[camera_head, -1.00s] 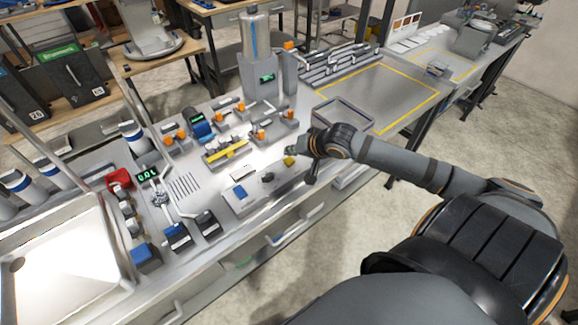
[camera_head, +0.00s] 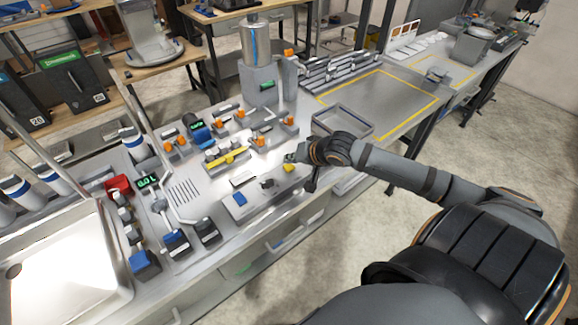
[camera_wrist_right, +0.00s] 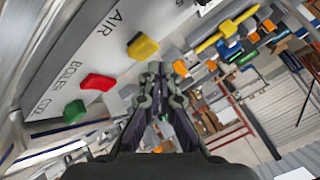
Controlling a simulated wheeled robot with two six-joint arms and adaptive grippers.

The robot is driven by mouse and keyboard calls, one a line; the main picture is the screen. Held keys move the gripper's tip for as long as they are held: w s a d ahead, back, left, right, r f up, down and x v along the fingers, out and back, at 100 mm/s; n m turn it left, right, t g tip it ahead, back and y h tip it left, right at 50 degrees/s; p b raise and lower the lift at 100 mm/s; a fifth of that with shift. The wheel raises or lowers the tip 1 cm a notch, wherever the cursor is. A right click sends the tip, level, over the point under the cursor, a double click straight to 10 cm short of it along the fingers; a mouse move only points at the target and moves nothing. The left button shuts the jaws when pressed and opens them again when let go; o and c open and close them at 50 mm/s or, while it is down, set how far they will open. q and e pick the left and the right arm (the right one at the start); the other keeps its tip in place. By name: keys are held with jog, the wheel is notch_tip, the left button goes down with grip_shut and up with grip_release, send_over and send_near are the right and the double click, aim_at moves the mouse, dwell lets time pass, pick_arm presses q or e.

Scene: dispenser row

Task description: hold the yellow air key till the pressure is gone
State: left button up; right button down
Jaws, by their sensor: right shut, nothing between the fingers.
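The yellow air key (camera_head: 289,168) sits near the front edge of the bench in the head view. In the wrist view the yellow key (camera_wrist_right: 142,46) is beside the word AIR on a grey panel (camera_wrist_right: 75,55). My right gripper (camera_head: 296,157) is just above and right of the key in the head view. In the wrist view its shut, empty fingertips (camera_wrist_right: 157,72) appear just below and right of the key. I cannot tell whether they touch it. My left gripper is not in view.
A red key (camera_wrist_right: 98,82) by the word BOILER and a green key (camera_wrist_right: 74,111) are on the same panel. A yellow lever (camera_head: 228,158) and orange-topped valves stand behind. An empty grey tray (camera_head: 343,121) lies right of the gripper. A sink (camera_head: 118,262) is at left.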

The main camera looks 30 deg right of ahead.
aim_at(291, 167)
jog(key=shift+f, duration=0.15)
dwell(0.3)
jog(key=shift+f, duration=0.3)
jog(key=shift+f+b, duration=0.35)
jog(key=shift+f, duration=0.2)
dwell(2.4)
jog(key=shift+r+p, duration=0.95)
jog(key=shift+p, duration=0.25)
notch_tip(291, 167, up, 5)
jog(key=p, duration=0.6)
jog(key=shift+r, duration=0.1)
